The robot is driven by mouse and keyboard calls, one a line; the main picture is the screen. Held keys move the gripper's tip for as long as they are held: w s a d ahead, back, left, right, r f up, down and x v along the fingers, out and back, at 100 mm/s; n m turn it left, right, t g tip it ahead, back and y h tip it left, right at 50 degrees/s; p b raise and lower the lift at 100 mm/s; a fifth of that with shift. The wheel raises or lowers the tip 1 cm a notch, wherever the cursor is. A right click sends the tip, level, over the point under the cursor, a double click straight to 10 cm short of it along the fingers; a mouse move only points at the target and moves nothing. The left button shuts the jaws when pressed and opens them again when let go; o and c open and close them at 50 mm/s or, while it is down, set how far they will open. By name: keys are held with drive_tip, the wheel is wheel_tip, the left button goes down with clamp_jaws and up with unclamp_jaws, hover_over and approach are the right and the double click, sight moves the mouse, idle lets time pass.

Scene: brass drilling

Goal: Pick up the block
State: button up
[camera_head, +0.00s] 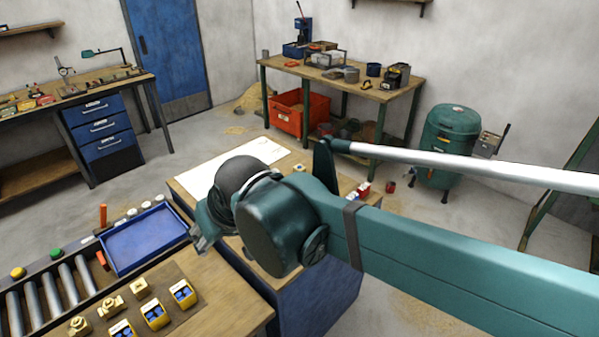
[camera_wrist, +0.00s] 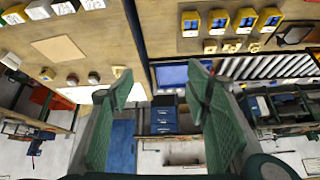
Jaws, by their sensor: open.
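Several small brass-coloured pieces lie on the wooden bench at the lower left of the head view. The squarest one, a brass block (camera_head: 139,287), lies beside a brass fitting (camera_head: 110,306). Small brass pieces also show in the wrist view (camera_wrist: 232,46), though I cannot tell which is the block. My gripper (camera_head: 199,243) is above the right end of the blue tray, up and to the right of the brass pieces. In the wrist view its two green fingers (camera_wrist: 158,90) are wide apart with nothing between them.
The blue tray (camera_head: 128,256) looks empty. Metal rollers (camera_head: 66,286) run to its left. Yellow fixtures with blue inserts (camera_head: 155,314) stand close to the brass pieces. A bench with a pale sheet (camera_head: 205,178) lies behind my arm.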

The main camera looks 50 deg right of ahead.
drive_tip(key=w+d+r+m+g+h+p, duration=0.1)
drive_tip(key=w+d+r+m, duration=0.1)
drive_tip(key=w+d, duration=0.45)
drive_tip(key=w+d+r+m+g+p, duration=0.1)
drive_tip(key=w+d+r+m, duration=0.15)
drive_tip(key=w+d, duration=0.35)
drive_tip(key=w+d+f+m+g+p, duration=0.25)
drive_tip(key=w+d+m, duration=0.25)
drive_tip(key=w+d, duration=0.7)
drive_tip(key=w+d+f+m+p, duration=0.1)
drive_tip(key=d+f+m, duration=0.1)
drive_tip(key=d+f, duration=0.4)
drive_tip(key=w+d+f+m+g, duration=0.1)
drive_tip(key=d+f, duration=0.6)
drive_tip(key=d, duration=0.8)
drive_tip(key=w+d+f+m+g+p, duration=0.1)
drive_tip(key=w+d+f+m, duration=0.2)
drive_tip(key=d+f, duration=0.4)
drive_tip(key=shift+d+m+p, duration=0.35)
drive_tip(key=shift+d+m, duration=0.2)
drive_tip(key=shift+d, duration=1.15)
drive_tip(key=shift+d+f, duration=0.25)
drive_tip(key=shift+d+f, duration=0.2)
drive_tip(key=shift+f, duration=1.05)
drive_tip(key=shift+f, duration=0.1)
